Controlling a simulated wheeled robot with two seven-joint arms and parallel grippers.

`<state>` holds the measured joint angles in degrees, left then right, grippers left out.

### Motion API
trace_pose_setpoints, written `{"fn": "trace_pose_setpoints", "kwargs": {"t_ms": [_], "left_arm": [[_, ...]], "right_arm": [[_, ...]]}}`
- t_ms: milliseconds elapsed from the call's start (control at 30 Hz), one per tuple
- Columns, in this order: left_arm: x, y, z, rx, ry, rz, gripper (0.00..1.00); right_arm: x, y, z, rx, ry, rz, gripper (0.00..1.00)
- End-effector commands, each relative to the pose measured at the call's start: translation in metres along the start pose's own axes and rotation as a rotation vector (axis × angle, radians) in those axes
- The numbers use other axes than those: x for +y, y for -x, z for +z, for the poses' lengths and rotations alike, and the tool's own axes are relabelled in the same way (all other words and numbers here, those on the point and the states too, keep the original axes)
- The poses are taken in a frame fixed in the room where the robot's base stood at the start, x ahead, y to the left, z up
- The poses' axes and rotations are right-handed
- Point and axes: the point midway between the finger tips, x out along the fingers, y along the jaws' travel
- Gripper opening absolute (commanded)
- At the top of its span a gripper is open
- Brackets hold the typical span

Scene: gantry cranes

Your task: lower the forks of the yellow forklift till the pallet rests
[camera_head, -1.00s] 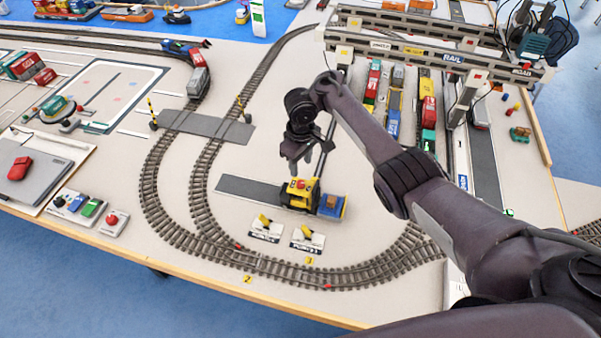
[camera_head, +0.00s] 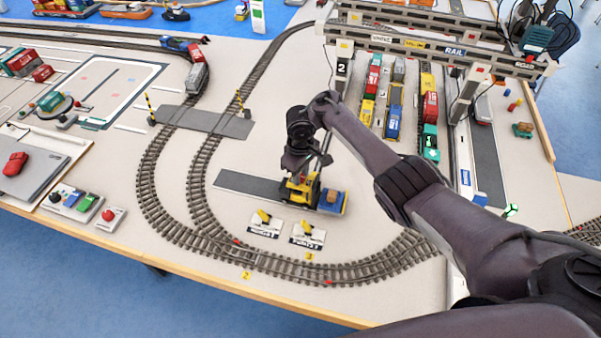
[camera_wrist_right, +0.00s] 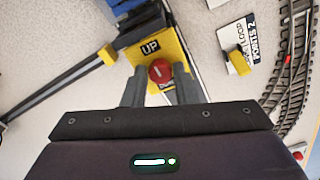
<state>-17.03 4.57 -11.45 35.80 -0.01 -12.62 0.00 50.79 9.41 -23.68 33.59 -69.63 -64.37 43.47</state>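The yellow forklift (camera_head: 296,193) stands on the table at the end of a dark grey strip. A blue piece (camera_head: 340,208) with a brown box (camera_head: 332,197) on it is at its right side; whether it touches the table I cannot tell. In the right wrist view a yellow panel (camera_wrist_right: 176,52) marked UP carries a red knob (camera_wrist_right: 160,72). My right gripper (camera_head: 302,174) is down at the forklift's top. In the wrist view its fingers (camera_wrist_right: 160,82) stand apart on either side of the knob, with slight gaps showing. My left gripper is not in view.
Two white switch plates with yellow levers (camera_head: 264,216) (camera_head: 309,232) lie just in front of the forklift. Curved railway track (camera_head: 205,235) runs around it. A gantry crane (camera_head: 440,50) stands over container rows behind.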

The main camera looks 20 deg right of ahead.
Motion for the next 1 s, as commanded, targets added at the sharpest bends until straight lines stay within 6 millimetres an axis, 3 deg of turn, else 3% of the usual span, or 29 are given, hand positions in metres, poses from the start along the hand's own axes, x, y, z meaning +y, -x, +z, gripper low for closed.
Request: {"fn": "trace_pose_setpoints", "kwargs": {"t_ms": [33, 200, 567, 1000], "left_arm": [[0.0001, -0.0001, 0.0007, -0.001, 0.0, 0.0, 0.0], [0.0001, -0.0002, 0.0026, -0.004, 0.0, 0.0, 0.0], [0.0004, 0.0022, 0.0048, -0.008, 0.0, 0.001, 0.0], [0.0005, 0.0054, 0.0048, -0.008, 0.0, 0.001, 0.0]], "right_arm": [[-0.0002, -0.0001, 0.0, 0.0, 0.0, 0.0, 0.19], [-0.0001, 0.0, 0.0001, 0.0, 0.0, 0.0, 0.0], [0.0002, 0.0006, 0.0004, -0.002, 0.068, 0.001, 0.0], [0.0003, 0.0001, 0.0002, -0.002, 0.424, 0.001, 0.0]]}}
